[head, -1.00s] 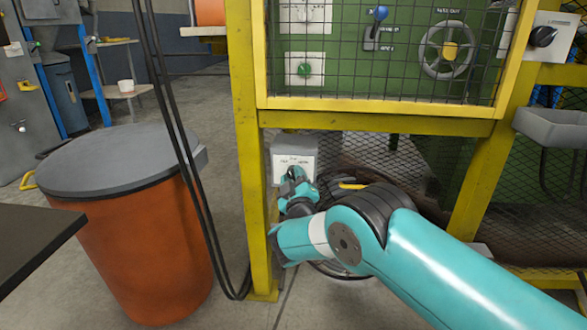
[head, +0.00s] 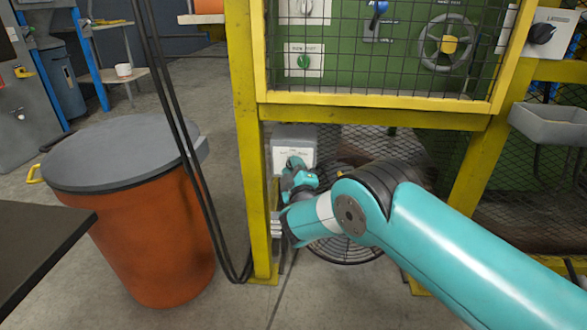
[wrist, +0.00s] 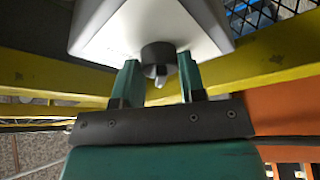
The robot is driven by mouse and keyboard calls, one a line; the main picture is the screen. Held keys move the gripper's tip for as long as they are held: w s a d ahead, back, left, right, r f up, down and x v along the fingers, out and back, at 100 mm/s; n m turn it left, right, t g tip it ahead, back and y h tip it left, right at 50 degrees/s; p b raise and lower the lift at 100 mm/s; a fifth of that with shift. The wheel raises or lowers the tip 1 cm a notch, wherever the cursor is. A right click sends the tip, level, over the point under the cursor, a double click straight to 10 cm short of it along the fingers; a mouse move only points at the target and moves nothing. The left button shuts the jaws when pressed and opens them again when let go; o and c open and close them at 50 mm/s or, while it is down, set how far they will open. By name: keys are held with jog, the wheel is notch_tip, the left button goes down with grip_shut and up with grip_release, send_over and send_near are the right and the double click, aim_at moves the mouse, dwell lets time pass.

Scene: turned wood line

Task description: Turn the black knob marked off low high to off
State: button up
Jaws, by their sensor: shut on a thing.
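The black knob (wrist: 158,56) sits on the face of a pale box (wrist: 110,28) in the wrist view. My gripper (wrist: 160,76) is shut on the knob, with one green finger on each side of it. A small light tip shows just below the knob. In the head view the box (head: 293,140) is fixed low beside the yellow post, and my gripper (head: 297,164) is at its front. There my gripper hides the knob, and the box's markings are too small to read, so I cannot tell the knob's setting.
A yellow post (head: 248,150) stands just left of the box, with black cables (head: 190,150) hanging beside it. An orange bin with a grey lid (head: 125,155) stands further left. A round fan-like grille (head: 345,250) is below my arm. Wire mesh guards the green panel above.

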jog(key=o, duration=0.9)
jog(key=shift+s, duration=0.15)
jog(key=shift+p+v, duration=8.6)
jog(key=shift+p, duration=2.5)
jog(key=shift+f, duration=0.2)
